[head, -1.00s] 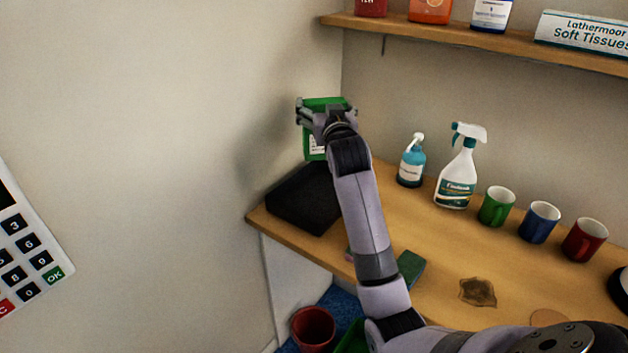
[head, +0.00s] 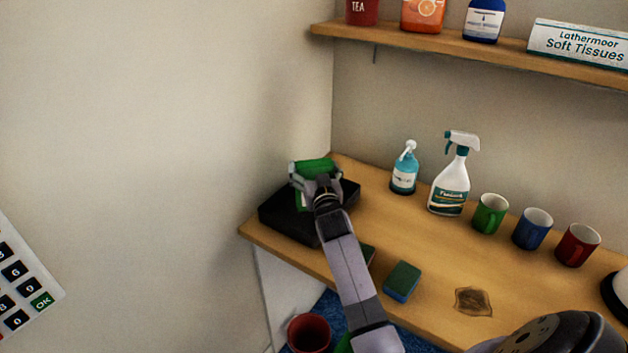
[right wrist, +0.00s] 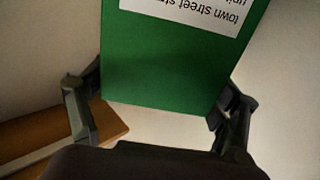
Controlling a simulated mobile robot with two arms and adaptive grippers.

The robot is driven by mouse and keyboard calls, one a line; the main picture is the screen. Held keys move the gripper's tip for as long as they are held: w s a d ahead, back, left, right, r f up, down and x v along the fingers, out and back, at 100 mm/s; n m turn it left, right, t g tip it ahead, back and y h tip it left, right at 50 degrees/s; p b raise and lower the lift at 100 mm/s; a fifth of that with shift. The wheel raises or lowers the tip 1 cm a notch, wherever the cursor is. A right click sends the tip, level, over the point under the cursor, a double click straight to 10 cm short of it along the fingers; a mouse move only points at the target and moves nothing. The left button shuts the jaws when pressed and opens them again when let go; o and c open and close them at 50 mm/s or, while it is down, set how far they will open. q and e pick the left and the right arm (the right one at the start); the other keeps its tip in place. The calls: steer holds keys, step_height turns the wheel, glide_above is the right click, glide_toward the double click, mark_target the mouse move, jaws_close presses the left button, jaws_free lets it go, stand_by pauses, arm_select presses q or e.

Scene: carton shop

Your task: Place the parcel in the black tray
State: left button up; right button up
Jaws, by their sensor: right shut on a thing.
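The parcel is a green box (head: 316,168) with a white printed label, which shows in the right wrist view (right wrist: 170,65). My right gripper (head: 315,178) is shut on the parcel, with one finger on each side of it. The black tray (head: 285,217) sits at the left end of the wooden counter, against the wall. In the head view the parcel is over the tray; whether it touches the tray floor cannot be told, as my gripper and arm hide its lower part. My left gripper is not in view.
On the counter (head: 420,222) stand a blue pump bottle (head: 404,172), a spray bottle (head: 451,180) and green, blue and red mugs. A sponge (head: 402,281) and a brown stain (head: 473,301) are nearer the front. A shelf (head: 440,52) runs above.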

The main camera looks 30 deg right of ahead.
step_height(320, 180, down, 4)
steer(key=shift+f, duration=0.1)
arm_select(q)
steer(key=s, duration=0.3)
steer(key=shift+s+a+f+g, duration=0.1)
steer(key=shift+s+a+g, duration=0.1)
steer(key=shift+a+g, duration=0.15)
arm_select(e)
steer(key=o, duration=1.2)
steer(key=shift+f, duration=0.1)
steer(key=o, duration=0.4)
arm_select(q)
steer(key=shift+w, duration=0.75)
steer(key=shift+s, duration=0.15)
arm_select(e)
steer(key=shift+s, duration=0.15)
